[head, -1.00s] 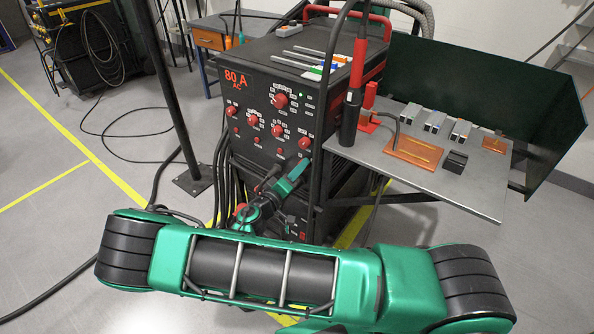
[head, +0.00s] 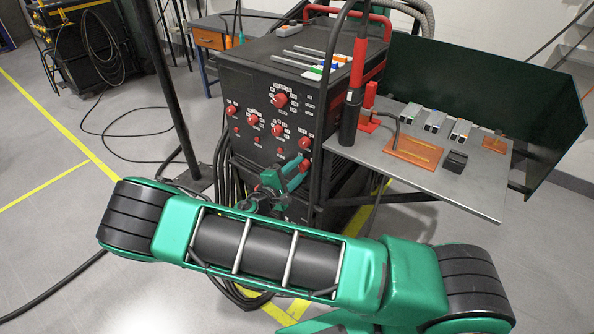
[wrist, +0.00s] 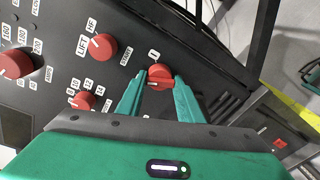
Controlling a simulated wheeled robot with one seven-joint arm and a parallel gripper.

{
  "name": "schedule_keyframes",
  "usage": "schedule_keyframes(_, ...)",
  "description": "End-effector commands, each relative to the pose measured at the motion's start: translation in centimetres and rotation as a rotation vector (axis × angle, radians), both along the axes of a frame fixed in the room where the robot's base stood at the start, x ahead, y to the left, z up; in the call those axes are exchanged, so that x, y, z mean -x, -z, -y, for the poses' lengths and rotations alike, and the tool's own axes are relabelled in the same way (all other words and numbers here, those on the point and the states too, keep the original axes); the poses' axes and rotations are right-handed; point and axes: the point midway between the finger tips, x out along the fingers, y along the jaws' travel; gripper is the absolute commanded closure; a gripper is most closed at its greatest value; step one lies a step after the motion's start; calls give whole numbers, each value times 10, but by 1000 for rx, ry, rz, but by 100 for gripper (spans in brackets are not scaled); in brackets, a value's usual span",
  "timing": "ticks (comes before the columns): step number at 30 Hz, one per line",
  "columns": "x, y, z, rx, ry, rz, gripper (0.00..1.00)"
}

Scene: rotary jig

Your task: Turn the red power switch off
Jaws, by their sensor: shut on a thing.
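The red power switch (wrist: 160,73) is a round red knob on the dark front panel of the welding machine, in the wrist view. My gripper (wrist: 160,84) is shut on it, one green finger on each side. A white label (wrist: 153,55) sits just above the knob; its mark is small and hard to read. In the head view my gripper (head: 301,164) is at the lower right of the machine's front panel (head: 262,92) and hides the switch. The panel's display area is dark, with no lit figures.
Other red knobs sit close by, including the LIFT/HF knob (wrist: 102,47) and a smaller knob (wrist: 82,100). A grey side table (head: 470,190) with metal pieces and a torch stands to the right. A dark post (head: 172,95) stands to the left. Cables lie on the floor.

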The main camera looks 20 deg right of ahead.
Motion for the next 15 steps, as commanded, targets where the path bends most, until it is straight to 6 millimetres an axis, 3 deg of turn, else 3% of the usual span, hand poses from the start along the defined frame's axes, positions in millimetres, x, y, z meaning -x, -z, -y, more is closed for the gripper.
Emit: schedule_keyframes(15,-2,0,-2,199,-5,-270,89)
